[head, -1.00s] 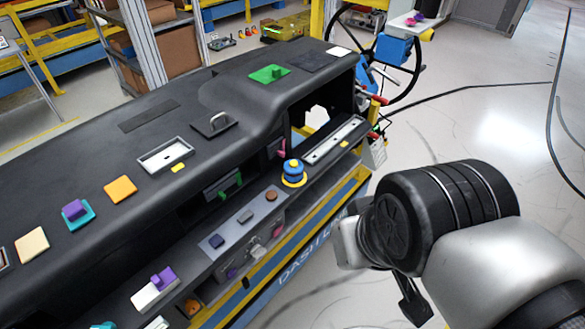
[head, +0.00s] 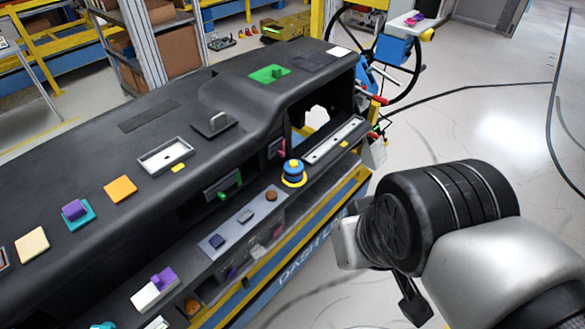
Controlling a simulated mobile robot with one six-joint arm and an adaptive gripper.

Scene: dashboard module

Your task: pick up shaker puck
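No thing in view is clearly marked as the shaker puck. A round blue piece with a yellow cap (head: 293,168) stands on a yellow ring on the lower ledge of the dashboard module, right of centre. A small brown round disc (head: 271,194) lies on the same ledge just to its left. I cannot tell which of these is the puck. My arm is at the right, away from the module over open floor. A dark part that looks like a finger of my gripper (head: 413,302) shows below the wrist. The rest of the gripper is hidden, so its opening cannot be seen.
The black dashboard (head: 110,160) fills the left and centre. Its top holds a green plate (head: 269,74), an orange square (head: 120,189) and a purple block on teal (head: 75,210). A black steering wheel (head: 413,60) stands at the far end.

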